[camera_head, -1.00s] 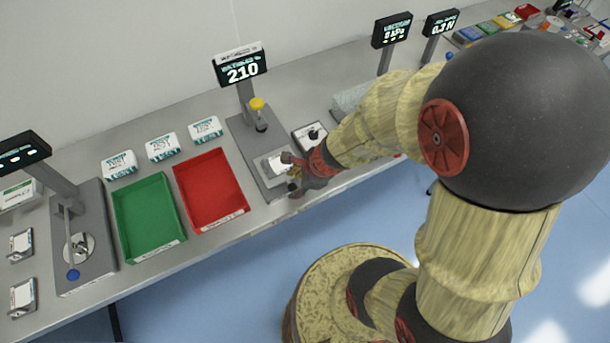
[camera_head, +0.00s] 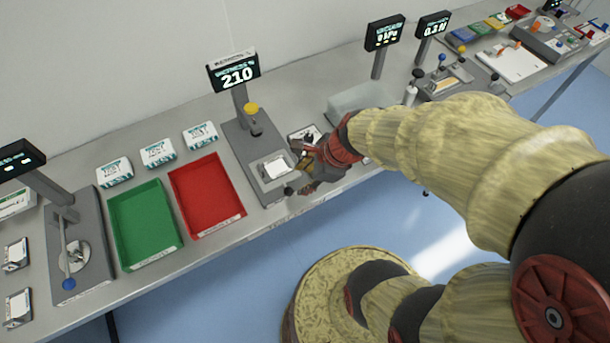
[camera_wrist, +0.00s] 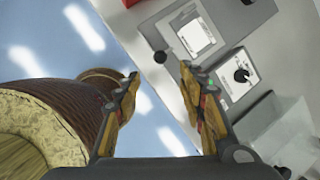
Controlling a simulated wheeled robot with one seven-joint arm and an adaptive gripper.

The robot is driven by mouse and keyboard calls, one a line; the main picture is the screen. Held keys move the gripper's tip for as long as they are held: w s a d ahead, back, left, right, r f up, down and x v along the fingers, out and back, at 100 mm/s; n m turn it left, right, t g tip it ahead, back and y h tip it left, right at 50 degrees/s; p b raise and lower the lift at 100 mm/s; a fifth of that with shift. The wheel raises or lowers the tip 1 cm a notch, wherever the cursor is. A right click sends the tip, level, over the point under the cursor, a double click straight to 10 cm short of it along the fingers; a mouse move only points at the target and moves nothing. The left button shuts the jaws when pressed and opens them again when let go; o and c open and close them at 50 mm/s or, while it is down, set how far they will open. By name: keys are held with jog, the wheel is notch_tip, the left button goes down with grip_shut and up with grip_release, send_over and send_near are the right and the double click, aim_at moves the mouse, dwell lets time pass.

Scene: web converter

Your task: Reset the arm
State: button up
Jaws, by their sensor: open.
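My gripper (camera_head: 292,176) is at the table's front edge, close to the front right of the grey tester with the "210" display (camera_head: 235,73). In the wrist view my gripper (camera_wrist: 158,80) is open, with two spread fingers and nothing between them. A white sample (camera_head: 274,167) lies on the tester's plate (camera_head: 260,181), apart from the fingers; it also shows in the wrist view (camera_wrist: 193,35). My arm reaches in from the right and hides part of the table's front edge.
A green tray (camera_head: 145,224) and a red tray (camera_head: 207,195) stand left of the tester, with several white boxes (camera_head: 158,153) behind them. A small device with a black knob (camera_head: 306,134) and a translucent block (camera_head: 362,99) are close to my gripper. Blue floor is open in front.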

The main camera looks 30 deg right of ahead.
dwell(0.3)
jog(key=s+a+r+n+h+b, duration=0.1)
jog(key=s+r+n, duration=0.1)
jog(key=r+n, duration=0.5)
jog(key=s+a+r+n+t+h+b, duration=0.1)
jog(key=r+n, duration=0.6)
jog(key=n, duration=1)
jog(key=s+b, duration=0.1)
jog(key=s, duration=0.1)
jog(key=shift+s+a+h, duration=0.3)
jog(key=shift+s+a, duration=0.05)
jog(key=shift+a, duration=0.05)
